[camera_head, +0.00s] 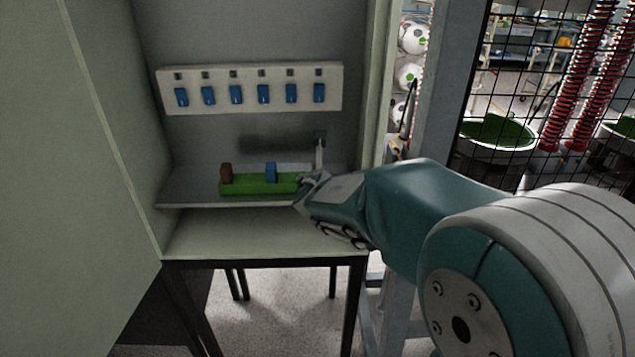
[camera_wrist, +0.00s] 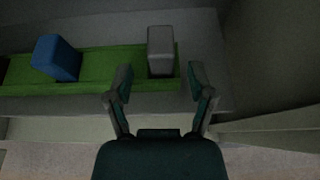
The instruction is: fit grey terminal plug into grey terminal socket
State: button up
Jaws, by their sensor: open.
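The grey terminal plug (camera_wrist: 161,50) stands upright at the right end of a green holder (camera_wrist: 103,66) in the wrist view. My gripper (camera_wrist: 160,84) is open. Its two fingers are spread to the left and right, just short of the plug, and appear apart from it. In the head view my gripper (camera_head: 308,184) is at the right end of the green holder (camera_head: 245,186) and hides the plug there. A white panel (camera_head: 250,102) with a row of small dark square openings is on the back wall. I cannot tell which opening, if any, is the grey socket.
A blue block (camera_head: 271,172) and a brown block (camera_head: 226,173) stand on the holder left of the plug. The holder lies on a grey shelf (camera_head: 185,194) inside a cabinet. Blue switches (camera_head: 236,94) line the panel. A cabinet wall (camera_head: 75,150) closes the left side.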

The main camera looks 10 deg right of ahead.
jog(key=v, duration=1)
jog(key=shift+s, duration=0.15)
jog(key=shift+r, duration=0.15)
jog(key=s+d+m+g+h, duration=0.35)
jog(key=s+d+m, duration=0.5)
jog(key=m, duration=0.95)
jog(key=s+a+f+m+g+y, duration=0.2)
jog(key=s+a+m+y, duration=0.1)
jog(key=s+m, duration=0.3)
jog(key=s+a+f+m+g+y, duration=0.2)
jog(key=s+a+m+y, duration=0.1)
jog(key=s+m, duration=0.4)
jog(key=m, duration=0.2)
jog(key=shift+s+f+m, duration=0.2)
jog(key=shift+s+m, duration=0.1)
jog(key=shift+m, duration=0.1)
jog(key=shift+a, duration=0.1)
jog(key=shift+c, duration=0.9)
